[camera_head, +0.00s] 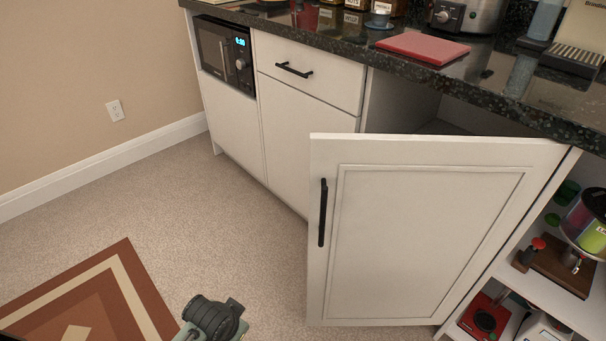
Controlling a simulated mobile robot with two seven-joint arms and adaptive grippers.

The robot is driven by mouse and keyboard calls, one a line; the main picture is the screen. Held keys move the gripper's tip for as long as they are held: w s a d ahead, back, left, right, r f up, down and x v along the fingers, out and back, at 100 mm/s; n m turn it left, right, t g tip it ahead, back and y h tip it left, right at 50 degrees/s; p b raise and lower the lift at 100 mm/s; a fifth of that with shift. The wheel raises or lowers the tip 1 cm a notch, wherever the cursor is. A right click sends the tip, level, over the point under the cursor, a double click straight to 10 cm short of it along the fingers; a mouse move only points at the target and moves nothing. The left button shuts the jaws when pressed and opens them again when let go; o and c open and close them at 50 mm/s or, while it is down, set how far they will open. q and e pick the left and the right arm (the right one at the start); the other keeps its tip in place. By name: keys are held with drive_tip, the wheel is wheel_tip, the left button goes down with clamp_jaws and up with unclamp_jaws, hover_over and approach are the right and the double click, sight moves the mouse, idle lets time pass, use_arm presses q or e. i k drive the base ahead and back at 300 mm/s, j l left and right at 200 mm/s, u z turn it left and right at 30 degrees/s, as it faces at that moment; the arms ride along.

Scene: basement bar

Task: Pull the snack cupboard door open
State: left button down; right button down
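The snack cupboard door (415,235) is a white panel that stands swung well out from the counter front, hinged on its right side. Its black bar handle (323,212) is upright near the door's free left edge, and nothing touches it. A dark gap into the cupboard (455,128) shows above the door's top edge; most of the inside is hidden behind the door. A dark, rounded part of one of my arms shows at the bottom edge, left of the door and apart from it. No gripper fingers are in view.
A white drawer (308,75) with a black handle and a microwave (225,55) are to the left. Open shelves (540,285) with jars and gadgets are at the right. A red board (423,47) lies on the dark countertop (490,80). Carpet floor left of the door is clear, with a patterned rug (95,300).

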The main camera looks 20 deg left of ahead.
sight(401, 227)
drive_tip(key=i+j, duration=0.1)
drive_tip(key=j, duration=0.3)
drive_tip(key=i+j+z, duration=0.15)
drive_tip(key=j, duration=0.25)
drive_tip(key=i+j, duration=0.1)
drive_tip(key=j, duration=0.3)
drive_tip(key=z, duration=0.05)
